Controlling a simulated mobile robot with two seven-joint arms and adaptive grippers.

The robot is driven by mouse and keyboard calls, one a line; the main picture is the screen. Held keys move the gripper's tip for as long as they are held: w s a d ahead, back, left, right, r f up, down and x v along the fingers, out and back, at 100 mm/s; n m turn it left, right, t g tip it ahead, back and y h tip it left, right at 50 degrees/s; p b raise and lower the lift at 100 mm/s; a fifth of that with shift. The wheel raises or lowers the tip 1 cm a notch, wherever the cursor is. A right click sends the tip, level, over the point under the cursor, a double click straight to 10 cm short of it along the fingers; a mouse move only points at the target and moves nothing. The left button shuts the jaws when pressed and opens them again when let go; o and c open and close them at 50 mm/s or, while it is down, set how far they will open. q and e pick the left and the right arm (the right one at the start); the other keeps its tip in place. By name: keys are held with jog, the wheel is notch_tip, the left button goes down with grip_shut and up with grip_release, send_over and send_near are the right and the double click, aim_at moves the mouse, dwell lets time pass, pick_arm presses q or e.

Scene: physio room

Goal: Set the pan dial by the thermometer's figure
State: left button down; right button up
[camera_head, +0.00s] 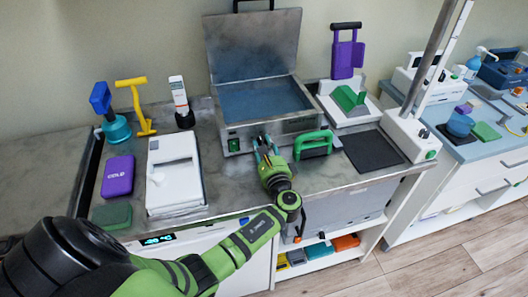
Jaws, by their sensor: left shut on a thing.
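The metal pan (262,107) stands open on the counter, its lid (254,45) raised at the back and bluish water inside. Its front panel carries a small green switch (233,145). My left gripper (265,145) reaches the right part of this front panel and is shut on what appears to be the pan dial; the fingers hide the dial and its setting. A white upright device with an orange band (180,96), likely the thermometer, stands in a dark base left of the pan; its figure is too small to read. My right gripper is not in view.
A white lidded box (175,172), a purple COLD pack (117,176) and a green block (111,216) lie left. A green-handled tool (313,145) stands close right of my gripper, beside a dark mat (371,151). A lit display (158,240) is on the counter front.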

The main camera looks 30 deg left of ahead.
pick_arm(q)
jog(key=n+b, duration=0.5)
jog(key=shift+d+f+n+b, duration=0.1)
jog(key=shift+f+n+b, duration=0.2)
jog(key=shift+f+b, duration=0.1)
jog(key=shift+r+n+b, duration=0.1)
jog(key=shift+n+b, duration=0.8)
jog(key=shift+b, duration=0.05)
jog(key=shift+r+n+b, duration=0.15)
jog(key=shift+n+b, duration=0.4)
jog(key=shift+n, duration=0.05)
jog(key=shift+r, duration=0.1)
jog(key=c, duration=0.9)
grip_release()
jog(key=shift+w, duration=0.1)
